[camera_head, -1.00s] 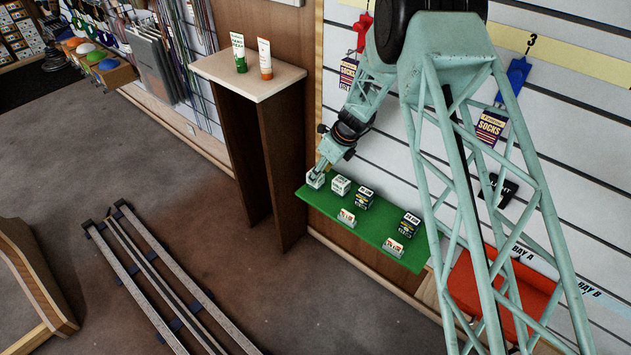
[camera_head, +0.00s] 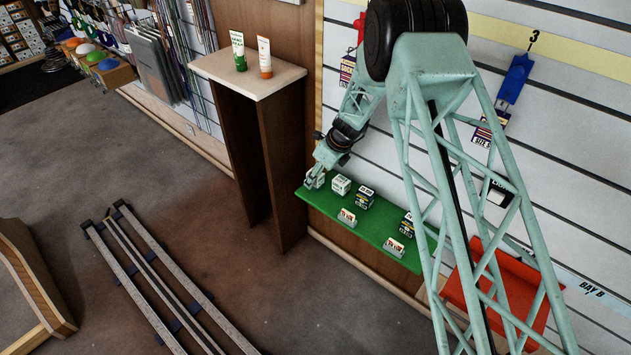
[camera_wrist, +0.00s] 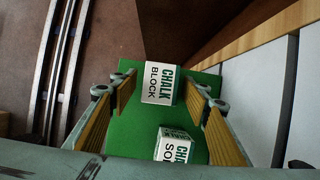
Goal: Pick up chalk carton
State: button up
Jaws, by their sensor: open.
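A white and green carton reading "CHALK BLOCK" (camera_wrist: 158,84) stands on the green shelf (camera_wrist: 130,140) in the wrist view. My gripper (camera_wrist: 164,92) is open, with one finger pad on each side of this carton in the picture and a gap on both sides. I cannot tell how far down the tips reach. A second white carton reading "CHALK SO…" (camera_wrist: 175,146) is closer to my wrist, partly cut off by my arm. In the head view my gripper (camera_head: 314,176) is over the left end of the green shelf and mostly hides the first carton.
On the green shelf (camera_head: 375,233) stand a white carton (camera_head: 341,185), dark cartons (camera_head: 364,197) and small card signs (camera_head: 347,217). A wooden pedestal (camera_head: 247,80) with two tubes stands left of it. A red tray (camera_head: 490,285) is at the right. The slatted wall is behind.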

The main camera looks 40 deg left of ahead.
jog(key=shift+a+f, duration=0.25)
jog(key=shift+f, duration=0.3)
jog(key=c, duration=1)
